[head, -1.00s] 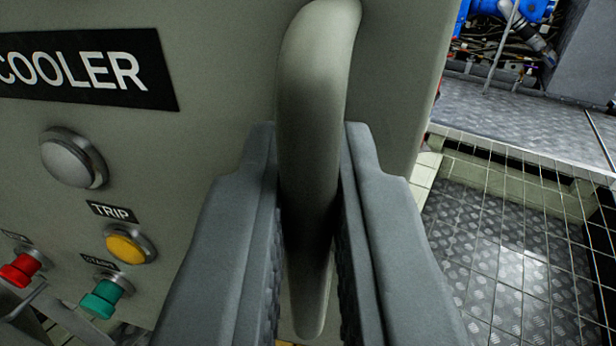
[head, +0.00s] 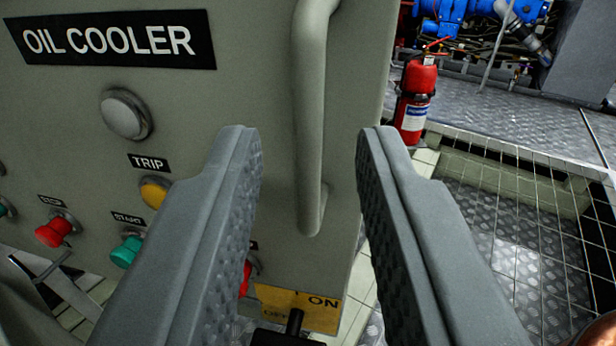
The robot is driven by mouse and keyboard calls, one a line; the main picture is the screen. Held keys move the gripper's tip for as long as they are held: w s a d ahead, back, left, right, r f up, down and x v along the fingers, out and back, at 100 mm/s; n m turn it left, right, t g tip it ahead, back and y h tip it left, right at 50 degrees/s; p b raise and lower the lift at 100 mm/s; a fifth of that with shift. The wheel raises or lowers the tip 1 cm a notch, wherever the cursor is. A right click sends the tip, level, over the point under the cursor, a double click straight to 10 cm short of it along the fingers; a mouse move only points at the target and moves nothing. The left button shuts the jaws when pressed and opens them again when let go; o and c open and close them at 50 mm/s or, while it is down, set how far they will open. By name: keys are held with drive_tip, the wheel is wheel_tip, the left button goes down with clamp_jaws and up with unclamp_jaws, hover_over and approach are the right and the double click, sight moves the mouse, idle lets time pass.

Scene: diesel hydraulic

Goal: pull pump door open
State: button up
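The door (head: 255,80) is a grey-green panel labelled OIL COOLER (head: 112,40), filling the left and middle of the view. Its handle (head: 312,120) is a vertical grey-green bar near the panel's right edge. My gripper (head: 305,145) is open. Its two grey textured fingers stand on either side of the handle in the picture, with a gap to each; they look nearer to the camera than the bar. The handle's top is cut off by the picture's edge. No seam or opening of the door shows.
The panel carries a white lamp (head: 126,114), a yellow TRIP lamp (head: 155,192), red (head: 56,231) and green (head: 127,251) buttons, and a yellow ON/OFF plate (head: 300,308) with a black switch low down. A red extinguisher (head: 415,100) stands behind to the right, beside grating and metal floor.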

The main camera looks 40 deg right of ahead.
drive_tip(key=v, duration=1.2)
drive_tip(key=shift+a, duration=0.1)
